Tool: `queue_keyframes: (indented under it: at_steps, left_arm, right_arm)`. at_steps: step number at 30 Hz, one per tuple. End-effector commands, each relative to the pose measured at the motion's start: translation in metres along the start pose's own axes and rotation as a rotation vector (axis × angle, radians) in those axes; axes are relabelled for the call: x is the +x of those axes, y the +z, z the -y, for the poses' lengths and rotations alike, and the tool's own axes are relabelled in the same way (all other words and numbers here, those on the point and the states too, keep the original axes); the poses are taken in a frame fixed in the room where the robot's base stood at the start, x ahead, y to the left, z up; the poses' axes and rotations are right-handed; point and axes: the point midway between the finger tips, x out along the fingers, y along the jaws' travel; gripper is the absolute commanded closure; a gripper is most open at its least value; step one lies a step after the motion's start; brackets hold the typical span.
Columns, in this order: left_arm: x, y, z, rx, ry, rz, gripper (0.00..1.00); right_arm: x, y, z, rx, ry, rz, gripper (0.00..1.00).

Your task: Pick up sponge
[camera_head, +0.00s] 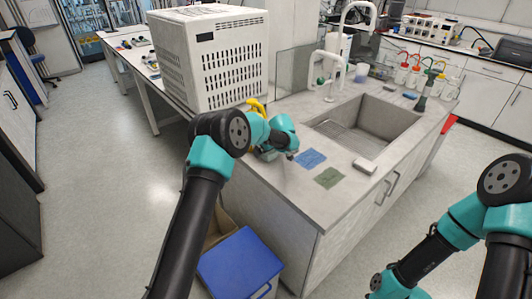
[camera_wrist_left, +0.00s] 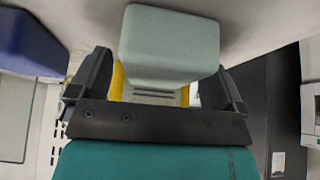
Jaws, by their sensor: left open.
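On the counter in front of the sink lie a flat blue pad (camera_head: 310,159), a flat green pad (camera_head: 328,178) and a small pale block (camera_head: 365,166). I cannot tell for sure which one is the sponge. My left gripper (camera_head: 289,155) is over the counter's left edge, just left of the blue pad, and is largely hidden by its arm. In the left wrist view its jaws (camera_wrist_left: 160,85) are open. A pale grey-green block (camera_wrist_left: 170,45) with yellow behind it shows in front of them; its hold is unclear. My right gripper is out of view.
The sink (camera_head: 368,124) with a tall white faucet (camera_head: 334,65) is behind the pads. A yellow item (camera_head: 256,107) stands behind my left wrist. A large white vented box (camera_head: 210,60) is at the back left. A blue-lidded bin (camera_head: 240,262) is on the floor below.

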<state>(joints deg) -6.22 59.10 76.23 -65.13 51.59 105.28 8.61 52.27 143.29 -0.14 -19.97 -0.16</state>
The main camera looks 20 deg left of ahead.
Motion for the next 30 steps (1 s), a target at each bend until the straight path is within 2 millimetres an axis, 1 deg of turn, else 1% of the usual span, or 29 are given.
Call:
queue_keyframes:
  at_steps: [3,16,17,30]
  left_arm:
    - [0.0051,0.0005,-0.0004,0.001,0.000,0.000,0.04]
    - [0.0048,0.0003,-0.0002,0.001,0.001,0.000,0.04]
    - [0.0048,0.0002,-0.0002,0.001,0.001,0.000,0.06]
    - [0.0048,0.0002,-0.0002,0.001,0.001,0.000,0.48]
  right_arm:
    - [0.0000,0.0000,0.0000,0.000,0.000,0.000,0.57]
    - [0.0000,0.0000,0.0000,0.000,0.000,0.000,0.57]
    - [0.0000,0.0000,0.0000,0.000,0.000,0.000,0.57]
    - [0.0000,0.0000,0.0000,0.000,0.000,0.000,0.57]
